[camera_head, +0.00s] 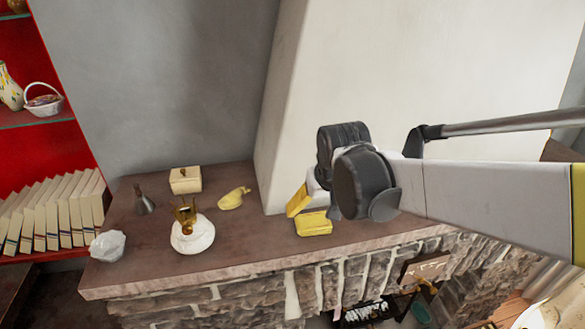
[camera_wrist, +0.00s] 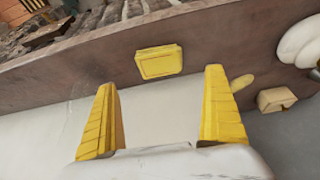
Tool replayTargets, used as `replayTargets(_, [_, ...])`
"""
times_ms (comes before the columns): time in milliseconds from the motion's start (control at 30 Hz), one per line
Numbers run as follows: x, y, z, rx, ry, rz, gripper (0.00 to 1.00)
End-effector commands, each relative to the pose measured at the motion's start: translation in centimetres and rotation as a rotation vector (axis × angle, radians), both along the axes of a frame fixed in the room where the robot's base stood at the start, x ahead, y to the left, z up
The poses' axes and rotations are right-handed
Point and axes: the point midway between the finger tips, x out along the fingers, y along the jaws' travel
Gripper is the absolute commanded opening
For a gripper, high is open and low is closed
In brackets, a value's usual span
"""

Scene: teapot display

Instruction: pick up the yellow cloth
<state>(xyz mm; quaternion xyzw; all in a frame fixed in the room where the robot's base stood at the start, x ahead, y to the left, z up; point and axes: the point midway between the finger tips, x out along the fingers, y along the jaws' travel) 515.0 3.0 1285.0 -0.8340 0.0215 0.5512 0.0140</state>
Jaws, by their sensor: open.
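A flat yellow rectangular piece, looking like a folded cloth (camera_head: 314,224), lies on the brown stone ledge (camera_head: 262,249) near its front edge. It also shows in the wrist view (camera_wrist: 159,62), beyond and between the fingertips, with a gap around it. My gripper has two yellow fingers, spread apart and empty in the wrist view (camera_wrist: 160,85). In the head view, my gripper (camera_head: 298,200) is just above and behind the folded piece; one finger shows and the other is hidden. A second yellow, elongated, lumpy thing (camera_head: 234,198) lies farther left on the ledge.
A white wall block (camera_head: 340,90) rises close behind my gripper. To the left on the ledge stand a cream lidded box (camera_head: 185,180), a white round vessel with a brown top (camera_head: 192,235), a dark cone-shaped item (camera_head: 144,202) and a white crumpled item (camera_head: 107,245).

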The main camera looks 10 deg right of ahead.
Motion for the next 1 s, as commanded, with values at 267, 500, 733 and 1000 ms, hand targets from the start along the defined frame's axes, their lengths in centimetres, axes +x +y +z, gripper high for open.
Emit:
replayTargets(267, [1.9, 0.0, -2.6, 0.0, 0.012, -0.004, 1.0])
replayTargets(500, [2.9, -0.1, -5.0, 0.0, 0.011, -0.004, 1.0])
replayTargets(733, [3.9, -0.4, -8.0, 0.0, 0.011, -0.004, 1.0])
replayTargets(1000, [4.7, -0.4, -9.8, 0.001, 0.011, -0.003, 1.0])
